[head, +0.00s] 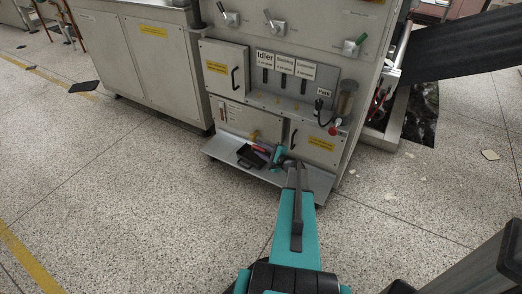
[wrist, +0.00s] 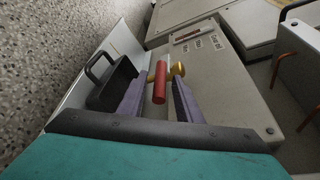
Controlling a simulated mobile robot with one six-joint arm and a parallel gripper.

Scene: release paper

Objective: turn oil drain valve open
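The oil drain valve has a red handle (wrist: 160,85) and a brass-yellow body (wrist: 178,69) on the front of the grey cabinet. In the wrist view the red handle lies between the two fingers of my gripper (wrist: 159,82), with a gap on both sides. My gripper is open. In the head view my gripper (head: 266,150) reaches the low front of the cabinet, and the red handle (head: 259,148) shows small there. I cannot tell how far the valve is turned.
A black tray with a handle (wrist: 112,86) sits on the grey ledge (head: 226,153) beside my gripper. A door with a black handle (head: 316,142) is to the right. Another grey cabinet (head: 150,58) stands at the left. The speckled floor (head: 110,190) in front is clear.

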